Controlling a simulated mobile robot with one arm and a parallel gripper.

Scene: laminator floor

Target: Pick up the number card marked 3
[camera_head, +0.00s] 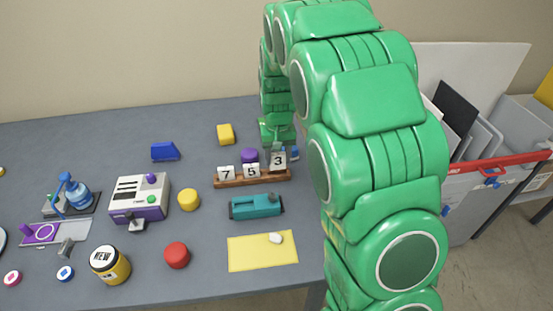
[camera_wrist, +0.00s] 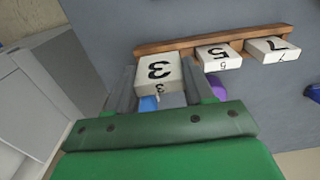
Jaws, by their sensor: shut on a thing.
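The number card marked 3 (camera_head: 278,161) is a white block with a black digit, at the right end of the wooden rack (camera_head: 240,180). It shows large between my fingers in the wrist view (camera_wrist: 158,70). My gripper (camera_wrist: 160,88) is shut on it, one finger on each side. In the head view my gripper (camera_head: 280,146) comes down from behind the card. The card stands a little higher than the cards marked 5 (camera_head: 251,171) and 7 (camera_head: 227,173). I cannot tell whether its lower edge is fully clear of the rack.
A purple knob-like object (camera_head: 249,155) is behind the rack. A teal device (camera_head: 256,205) and a yellow sheet (camera_head: 262,253) lie in front. A white machine (camera_head: 139,198) and a yellow cylinder (camera_head: 188,199) stand left. A red-rimmed bin (camera_head: 497,162) is right of the table.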

